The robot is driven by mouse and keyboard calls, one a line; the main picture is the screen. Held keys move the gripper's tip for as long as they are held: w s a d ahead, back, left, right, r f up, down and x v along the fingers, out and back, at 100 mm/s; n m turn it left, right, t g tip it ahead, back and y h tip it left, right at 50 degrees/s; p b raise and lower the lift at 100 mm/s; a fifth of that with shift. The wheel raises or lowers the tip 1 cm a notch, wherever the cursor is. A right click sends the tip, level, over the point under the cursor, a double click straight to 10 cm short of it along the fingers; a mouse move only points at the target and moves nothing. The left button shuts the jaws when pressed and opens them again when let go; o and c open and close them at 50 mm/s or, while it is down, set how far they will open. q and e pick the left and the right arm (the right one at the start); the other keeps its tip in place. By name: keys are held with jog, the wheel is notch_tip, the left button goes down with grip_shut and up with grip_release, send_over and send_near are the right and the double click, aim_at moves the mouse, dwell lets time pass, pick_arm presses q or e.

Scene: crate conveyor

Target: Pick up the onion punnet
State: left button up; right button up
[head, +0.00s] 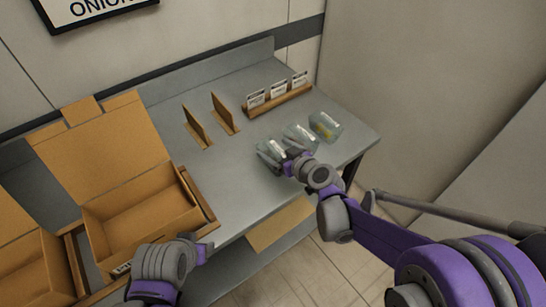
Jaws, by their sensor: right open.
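My left gripper (201,252) is low at the table's front edge, away from the punnets. Its jaws do not show clearly.
An open cardboard box (150,222) stands on the left of the table, with another box (30,262) beside it. A wooden rack (278,100) with cards stands behind the punnets. Two brown upright dividers (224,113) stand mid-table. A wall sign (92,8) reads "ONION". The table's centre is clear.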

aim_at(271, 146)
jog(key=x, duration=0.3)
jog(key=shift+w+a+f, duration=0.1)
jog(key=shift+w, duration=0.05)
jog(key=shift+c, duration=0.3)
jog(key=c, duration=1.2)
jog(key=shift+c, duration=0.2)
